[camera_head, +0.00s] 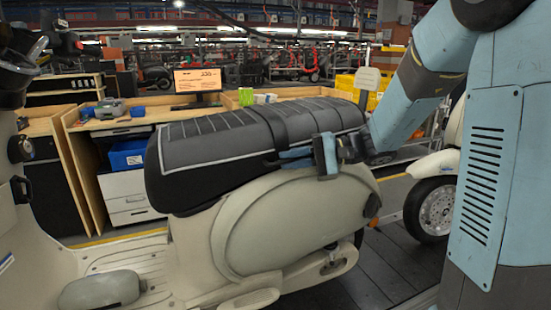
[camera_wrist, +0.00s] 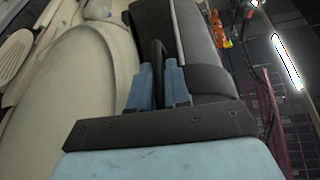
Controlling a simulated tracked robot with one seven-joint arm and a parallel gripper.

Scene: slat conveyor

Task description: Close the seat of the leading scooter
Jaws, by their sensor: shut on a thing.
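The scooter seat (camera_head: 225,145) is dark grey and ribbed, with a strap (camera_head: 272,128) across it. It lies along the top of the cream scooter body (camera_head: 285,222) and looks down, or nearly so; I cannot tell whether it is latched. My gripper (camera_head: 308,156) is at the near side of the seat, towards its right end. In the wrist view my gripper (camera_wrist: 160,85) has its two blue fingers on either side of a dark strip, which looks like the seat strap (camera_wrist: 158,62). The grip itself is partly hidden in the head view.
Another scooter's wheel (camera_head: 436,210) stands to the right, behind my arm. A workbench (camera_head: 130,122) with a monitor (camera_head: 198,82) and drawers stands behind the scooter at left. Yellow bins (camera_head: 365,82) are at back right. The dark conveyor slats (camera_head: 385,268) are clear below right.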

